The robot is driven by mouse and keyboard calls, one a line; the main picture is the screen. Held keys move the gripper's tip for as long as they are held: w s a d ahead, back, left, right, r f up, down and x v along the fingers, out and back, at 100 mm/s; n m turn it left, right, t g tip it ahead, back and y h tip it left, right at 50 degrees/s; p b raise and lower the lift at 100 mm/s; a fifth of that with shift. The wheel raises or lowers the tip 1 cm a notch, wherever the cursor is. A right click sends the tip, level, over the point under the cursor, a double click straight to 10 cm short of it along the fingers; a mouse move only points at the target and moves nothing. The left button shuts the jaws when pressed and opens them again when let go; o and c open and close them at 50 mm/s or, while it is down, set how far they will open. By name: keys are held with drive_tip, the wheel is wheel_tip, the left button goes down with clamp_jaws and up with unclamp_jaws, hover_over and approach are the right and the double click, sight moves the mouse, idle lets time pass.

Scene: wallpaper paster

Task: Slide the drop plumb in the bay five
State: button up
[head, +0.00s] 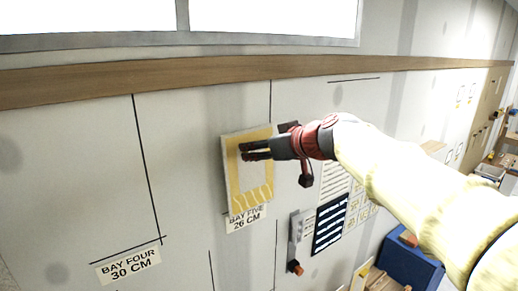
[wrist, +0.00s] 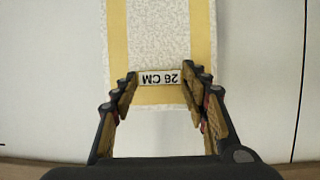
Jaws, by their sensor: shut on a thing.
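The drop (head: 262,182) is a pale speckled panel with yellow bands, flat against or close to the wall above the bay five label (head: 245,220). Its lower edge meets the top of that label, and it looks slightly tilted in the head view. In the wrist view the drop (wrist: 160,40) shows a white "26 CM" tag, upside down, between my fingers. My gripper (head: 243,151) is shut on the drop at its front; it also shows in the wrist view (wrist: 159,78). The exact contact is hard to see.
A wooden rail (head: 200,80) runs along the wall above. A bay four label (head: 128,264) and black marking lines are at left. A hanging tool (head: 295,240) and a dark striped panel (head: 330,222) are at lower right. Bare wall lies left of the drop.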

drive_tip(key=shift+b, duration=0.35)
drive_tip(key=shift+w+d+b, duration=0.1)
drive_tip(key=shift+d+b, duration=0.05)
drive_tip(key=shift+b, duration=0.4)
drive_tip(key=shift+w+a, duration=0.45)
drive_tip(key=shift+w, duration=0.2)
drive_tip(key=shift+w+a, duration=0.4)
drive_tip(key=shift+w, duration=0.25)
idle(0.9)
idle(1.6)
drive_tip(key=o, duration=1.2)
drive_tip(key=shift+c, duration=0.2)
drive_tip(key=shift+o, duration=0.4)
